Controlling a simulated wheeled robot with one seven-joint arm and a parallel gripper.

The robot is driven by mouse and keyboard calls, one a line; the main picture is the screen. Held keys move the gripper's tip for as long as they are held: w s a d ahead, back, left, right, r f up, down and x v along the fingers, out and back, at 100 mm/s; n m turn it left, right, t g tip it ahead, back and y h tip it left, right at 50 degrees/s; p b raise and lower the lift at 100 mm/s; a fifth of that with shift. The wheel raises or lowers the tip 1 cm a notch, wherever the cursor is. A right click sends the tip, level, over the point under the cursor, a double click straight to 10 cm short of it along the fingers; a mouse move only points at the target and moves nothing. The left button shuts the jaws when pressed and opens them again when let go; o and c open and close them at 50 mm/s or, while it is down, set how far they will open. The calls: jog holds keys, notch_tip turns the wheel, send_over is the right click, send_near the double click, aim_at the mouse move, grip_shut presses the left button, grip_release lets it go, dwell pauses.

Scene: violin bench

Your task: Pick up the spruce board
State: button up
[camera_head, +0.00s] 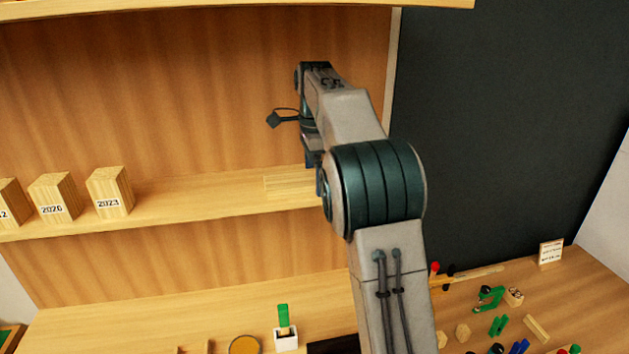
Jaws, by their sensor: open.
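A pale flat wooden board (285,186), which looks like the spruce board, lies on the middle shelf right of centre. Its right end is hidden behind my arm. My gripper (311,160) points down just above the right part of this board, in front of the back panel. It is open and nothing shows between its fingers, though the arm partly covers them. I cannot tell the exact gap between the fingertips and the board.
Labelled wooden blocks, "2026" (54,198) and "2023" (110,192), stand left on the same shelf (205,195). An upper shelf (200,9) runs above. The bench below holds a white holder (286,339) and, at right, green clamps (490,298) and small parts. The shelf between "2023" and the board is clear.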

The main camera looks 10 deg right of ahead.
jog(key=c, duration=1.2)
jog(key=shift+r, duration=0.15)
